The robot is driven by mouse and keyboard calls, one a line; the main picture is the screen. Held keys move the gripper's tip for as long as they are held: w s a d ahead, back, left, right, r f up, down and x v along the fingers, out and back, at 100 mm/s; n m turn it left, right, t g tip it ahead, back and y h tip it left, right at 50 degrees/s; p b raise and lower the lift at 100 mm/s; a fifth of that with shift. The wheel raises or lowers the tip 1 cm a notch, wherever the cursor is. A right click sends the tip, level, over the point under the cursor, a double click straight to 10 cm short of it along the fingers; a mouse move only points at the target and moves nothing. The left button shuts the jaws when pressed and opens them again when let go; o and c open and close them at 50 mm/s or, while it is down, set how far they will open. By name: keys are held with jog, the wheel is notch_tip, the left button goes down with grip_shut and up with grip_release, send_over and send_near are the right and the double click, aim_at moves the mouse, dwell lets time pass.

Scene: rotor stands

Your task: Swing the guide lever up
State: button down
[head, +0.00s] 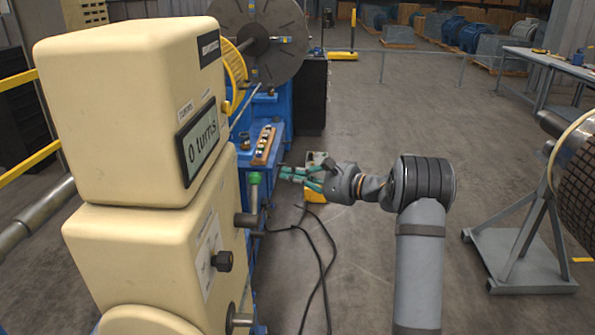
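A lever with a green grip (254,178) stands nearly upright on the right side of the cream machine, its grey shaft running down below the grip. I take it to be the guide lever, though no label shows. My gripper (282,173) has green fingers that point left toward this grip. It is just right of the grip, and a small gap shows between them. Nothing shows held between the fingers. They are small here, and I cannot tell how far apart they are.
The cream machine (110,110) with a "0 turns" display (201,143) fills the left. Black cables (322,255) hang and lie on the floor below my gripper. A blue bench (262,135) stands behind. A grey rotor stand (520,245) is at right.

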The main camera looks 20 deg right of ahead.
jog(key=a+p, duration=0.1)
jog(key=a, duration=0.1)
jog(key=a+p, duration=0.1)
jog(key=p, duration=0.1)
jog(key=w+a+p, duration=0.1)
jog(key=a, duration=0.1)
jog(key=shift+a+r, duration=0.15)
jog(key=shift+a, duration=0.15)
jog(key=shift+s, duration=0.1)
jog(key=shift+b, duration=0.6)
jog(key=shift+s+r+n+b, duration=0.15)
jog(key=shift+s+n+b, duration=0.15)
jog(key=shift+b, duration=0.55)
